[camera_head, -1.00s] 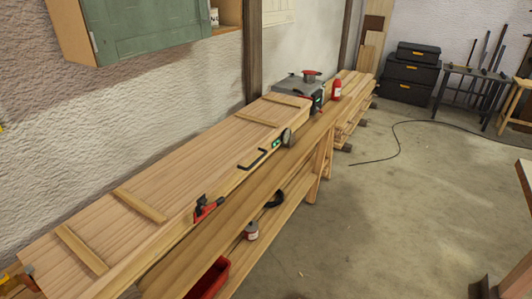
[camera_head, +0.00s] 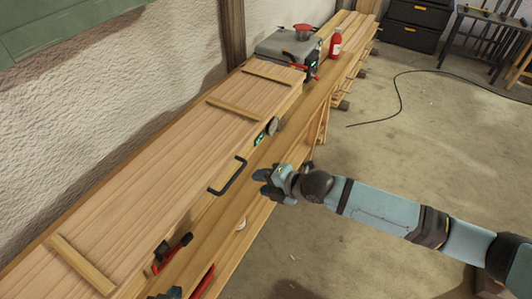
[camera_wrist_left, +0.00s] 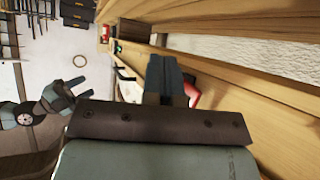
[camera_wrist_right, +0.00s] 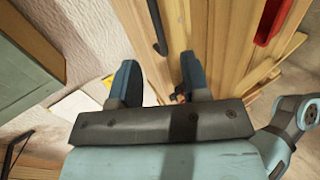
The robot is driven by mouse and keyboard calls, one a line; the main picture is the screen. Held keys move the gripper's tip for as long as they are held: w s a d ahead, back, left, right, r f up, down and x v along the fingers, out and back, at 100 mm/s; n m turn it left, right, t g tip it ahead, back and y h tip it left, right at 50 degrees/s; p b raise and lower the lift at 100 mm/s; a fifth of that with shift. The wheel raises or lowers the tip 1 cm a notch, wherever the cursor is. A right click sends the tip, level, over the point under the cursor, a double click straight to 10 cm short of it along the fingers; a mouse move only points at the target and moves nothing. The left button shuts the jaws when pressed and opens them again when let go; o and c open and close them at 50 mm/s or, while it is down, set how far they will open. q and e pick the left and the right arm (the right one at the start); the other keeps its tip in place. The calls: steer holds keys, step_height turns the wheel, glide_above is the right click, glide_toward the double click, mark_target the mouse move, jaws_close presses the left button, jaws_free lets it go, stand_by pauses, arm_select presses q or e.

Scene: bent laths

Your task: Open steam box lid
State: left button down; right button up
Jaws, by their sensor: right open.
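The steam box lid (camera_head: 150,185) is a long planked wooden top with cross battens, lying flat and closed in the head view. A black bar handle (camera_head: 230,178) stands at its front edge; the handle also shows in the right wrist view (camera_wrist_right: 157,32). A red and black latch (camera_head: 172,254) sits on the front side, near left. My right gripper (camera_head: 268,183) is open and empty, just right of the handle and apart from it. My left gripper (camera_head: 166,294) shows only slightly at the bottom edge, below the red latch. In the left wrist view (camera_wrist_left: 165,62) its fingers are together.
A grey machine with a red knob (camera_head: 290,45) and a red bottle (camera_head: 335,44) stand beyond the box's far end. A round gauge (camera_head: 272,126) sits on the front side. A black cable (camera_head: 400,92) lies on the floor.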

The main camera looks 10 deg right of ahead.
mark_target(235, 178)
steer(key=shift+n, duration=0.3)
steer(key=b+x, duration=0.7)
steer(key=x, duration=0.4)
steer(key=shift+w+a+r+b, duration=0.15)
steer(key=shift+w+b, duration=0.1)
steer(key=shift+b, duration=0.15)
arm_select(q)
step_height(235, 178, down, 6)
steer(key=d, duration=0.1)
steer(key=shift+f+h, duration=0.2)
steer(key=shift+h, duration=0.1)
steer(key=shift+s, duration=0.15)
